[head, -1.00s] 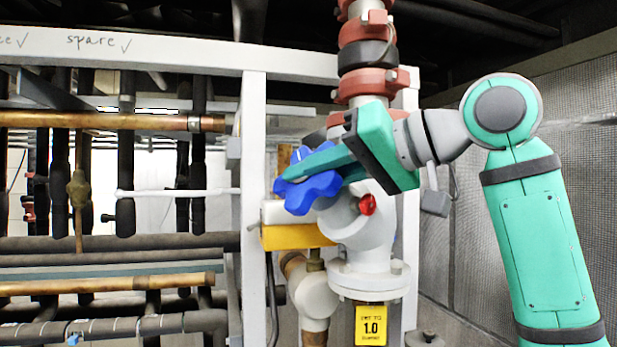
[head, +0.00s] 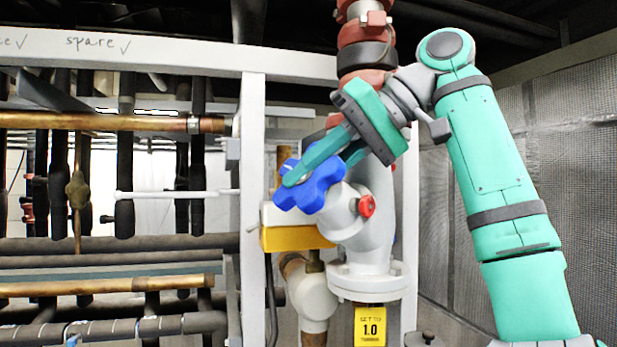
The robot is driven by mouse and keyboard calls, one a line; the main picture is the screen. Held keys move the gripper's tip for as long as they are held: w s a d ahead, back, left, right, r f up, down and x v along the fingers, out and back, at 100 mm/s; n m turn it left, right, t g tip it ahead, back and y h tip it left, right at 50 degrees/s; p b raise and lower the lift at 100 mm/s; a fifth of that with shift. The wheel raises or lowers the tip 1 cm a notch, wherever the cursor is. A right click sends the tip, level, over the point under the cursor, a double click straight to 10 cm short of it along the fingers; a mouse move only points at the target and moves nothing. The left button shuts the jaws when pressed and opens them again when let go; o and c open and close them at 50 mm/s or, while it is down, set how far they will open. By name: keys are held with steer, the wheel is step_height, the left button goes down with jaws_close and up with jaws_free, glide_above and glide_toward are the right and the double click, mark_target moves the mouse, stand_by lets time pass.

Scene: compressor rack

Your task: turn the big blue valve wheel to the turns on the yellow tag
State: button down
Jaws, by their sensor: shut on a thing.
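The big blue valve wheel (head: 318,190) is a lobed handwheel on the white valve body (head: 375,225), in the middle of the head view. My gripper (head: 298,178) reaches it from the upper right, its green fingers shut on the wheel. One finger lies across the wheel's face and hides part of its lobes and hub. The yellow tag (head: 370,326) hangs below the valve flange and reads "SET TO 1.0", with a smaller line under it that looks like "TURNS".
A red knob (head: 366,206) sits on the valve body, close right of the wheel. A yellow and white box (head: 290,238) is just below the wheel. A white frame post (head: 252,210) stands left, with pipes behind it. Mesh panels (head: 520,130) line the right.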

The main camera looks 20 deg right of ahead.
steer(key=shift+r, duration=0.1)
stand_by(0.3)
steer(key=c, duration=1.9)
jaws_free()
steer(key=shift+w, duration=0.1)
